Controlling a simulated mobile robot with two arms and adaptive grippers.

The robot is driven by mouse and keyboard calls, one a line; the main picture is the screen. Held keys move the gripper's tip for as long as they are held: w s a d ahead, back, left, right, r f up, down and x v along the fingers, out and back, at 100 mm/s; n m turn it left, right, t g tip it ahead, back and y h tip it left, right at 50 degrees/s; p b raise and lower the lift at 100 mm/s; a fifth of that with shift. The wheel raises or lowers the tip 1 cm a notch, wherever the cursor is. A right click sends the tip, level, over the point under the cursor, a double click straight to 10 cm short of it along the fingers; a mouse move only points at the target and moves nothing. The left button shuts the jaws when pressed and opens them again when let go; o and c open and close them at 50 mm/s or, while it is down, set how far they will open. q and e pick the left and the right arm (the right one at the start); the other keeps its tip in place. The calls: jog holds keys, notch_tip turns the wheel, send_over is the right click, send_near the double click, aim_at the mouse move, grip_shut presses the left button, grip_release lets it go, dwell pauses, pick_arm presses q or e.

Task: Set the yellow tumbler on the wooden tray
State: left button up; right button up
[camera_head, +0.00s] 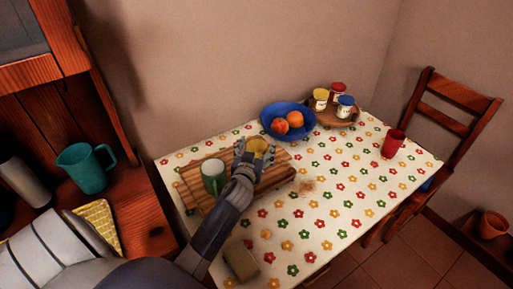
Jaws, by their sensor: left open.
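The yellow tumbler (257,146) shows at the far part of the slatted wooden tray (278,172), on the flowered table. My left arm reaches in from the lower left. My left gripper (253,150) is open, with its fingers around or right beside the tumbler. The gripper and wrist hide the tumbler's lower part, so I cannot tell whether it touches the tray. A green mug with a pale inside (212,178) stands on the tray left of my gripper. My right gripper is not in view.
A blue bowl (272,118) with orange fruit stands just behind the tray. A round wooden board (328,117) carries three small jars. A red cup (393,142) stands at the right. A brownish block (240,261) lies near the front edge.

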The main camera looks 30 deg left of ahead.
pick_arm(q)
jog(key=shift+s+d+r, duration=0.1)
jog(key=shift+s+r, duration=0.05)
jog(key=shift+r, duration=0.05)
jog(key=v, duration=1.1)
jog(key=shift+s, duration=0.35)
jog(key=shift+r, duration=0.15)
